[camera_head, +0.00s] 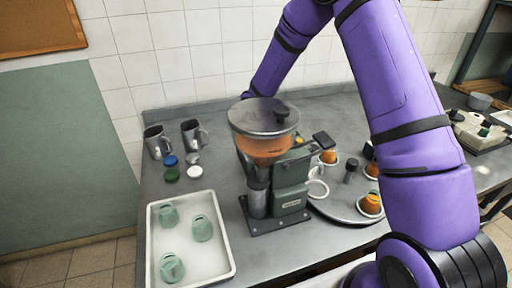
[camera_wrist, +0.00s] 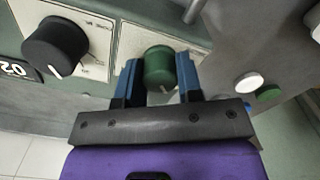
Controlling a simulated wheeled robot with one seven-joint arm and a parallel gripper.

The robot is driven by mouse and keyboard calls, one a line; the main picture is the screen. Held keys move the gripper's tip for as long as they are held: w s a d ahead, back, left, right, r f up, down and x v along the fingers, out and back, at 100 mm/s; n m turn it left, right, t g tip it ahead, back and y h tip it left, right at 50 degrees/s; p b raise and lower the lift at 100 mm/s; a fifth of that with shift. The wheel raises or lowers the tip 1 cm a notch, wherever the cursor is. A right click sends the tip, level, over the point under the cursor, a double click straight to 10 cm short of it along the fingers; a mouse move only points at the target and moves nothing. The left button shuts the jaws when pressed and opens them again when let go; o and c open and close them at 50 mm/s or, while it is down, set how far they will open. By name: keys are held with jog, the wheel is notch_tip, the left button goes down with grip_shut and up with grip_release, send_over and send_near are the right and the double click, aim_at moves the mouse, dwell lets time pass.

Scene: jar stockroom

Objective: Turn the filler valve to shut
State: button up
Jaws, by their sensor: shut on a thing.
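The filler (camera_head: 275,165) stands mid-table in the head view, with a clear hopper (camera_head: 264,118) of orange contents on top. In the wrist view, a green knob (camera_wrist: 159,68) sits on a cream plate on a grey-green panel. My gripper (camera_wrist: 158,82) has its blue fingers on either side of this knob and is shut on it. A white pointer mark shows at the knob's near edge. A black knob (camera_wrist: 55,45) with a white pointer line sits to its left on its own plate. In the head view my gripper is hidden behind the filler.
A white tray (camera_head: 151,253) with green cups stands front left. A round turntable (camera_head: 345,208) with orange-filled jars is right of the filler. My arm arches over the table's back.

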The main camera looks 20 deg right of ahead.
dwell(0.3)
jog(key=o, duration=0.9)
notch_tip(320, 180, up, 11)
jog(key=shift+f, duration=0.1)
dwell(0.5)
